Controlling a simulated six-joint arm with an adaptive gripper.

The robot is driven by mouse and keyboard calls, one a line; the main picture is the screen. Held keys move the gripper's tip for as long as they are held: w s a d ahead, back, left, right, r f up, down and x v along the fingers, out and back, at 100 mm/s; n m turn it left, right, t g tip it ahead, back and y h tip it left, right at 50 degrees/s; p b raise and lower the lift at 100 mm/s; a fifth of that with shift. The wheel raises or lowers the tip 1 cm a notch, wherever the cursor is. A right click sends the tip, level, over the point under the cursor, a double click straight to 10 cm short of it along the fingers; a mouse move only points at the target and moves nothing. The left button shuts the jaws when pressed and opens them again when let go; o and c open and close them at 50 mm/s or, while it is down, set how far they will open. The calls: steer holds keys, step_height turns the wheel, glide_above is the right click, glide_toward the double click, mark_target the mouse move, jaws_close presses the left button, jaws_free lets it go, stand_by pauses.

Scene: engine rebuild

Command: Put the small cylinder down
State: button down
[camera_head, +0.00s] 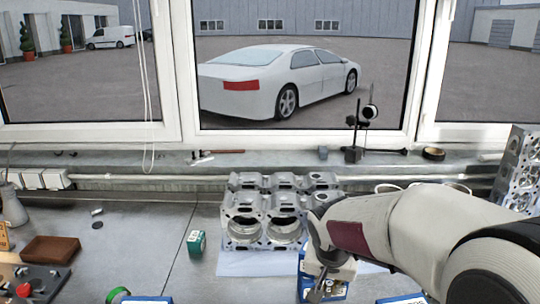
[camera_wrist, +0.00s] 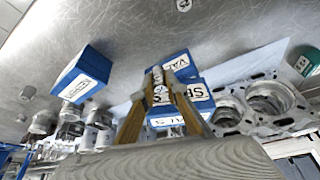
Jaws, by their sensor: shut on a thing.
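The small cylinder (camera_wrist: 158,77) shows in the wrist view as a pale, metallic piece with a dark-marked label, between my fingertips. My gripper (camera_wrist: 160,88) is shut on it, with one yellowish finger on each side. In the head view my gripper (camera_head: 318,288) is low at the bottom, just right of centre, in front of the engine block (camera_head: 240,237). There I cannot make out the cylinder. Blue and white boxes (camera_wrist: 180,63) lie behind and around the fingertips in the wrist view; I cannot tell whether the cylinder touches any.
Another blue box (camera_wrist: 85,72) stands left in the wrist view. In the head view a small green box (camera_head: 196,242) stands left of the block, and a brown tray (camera_head: 50,249) lies further left. Bare bench (camera_head: 150,235) shows between them. A black stand (camera_head: 354,140) is on the windowsill.

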steer(key=shift+s+d, duration=0.15)
steer(key=shift+d, duration=1.7)
steer(key=shift+a, duration=0.1)
steer(key=a+n+y, duration=0.2)
steer(key=a+n, duration=0.4)
steer(key=a, duration=1.4)
steer(key=shift+a+r+n+y, duration=0.15)
steer(key=shift+n+y, duration=0.15)
steer(key=shift+n, duration=0.1)
steer(key=shift+s, duration=0.1)
steer(key=shift+f, duration=3.15)
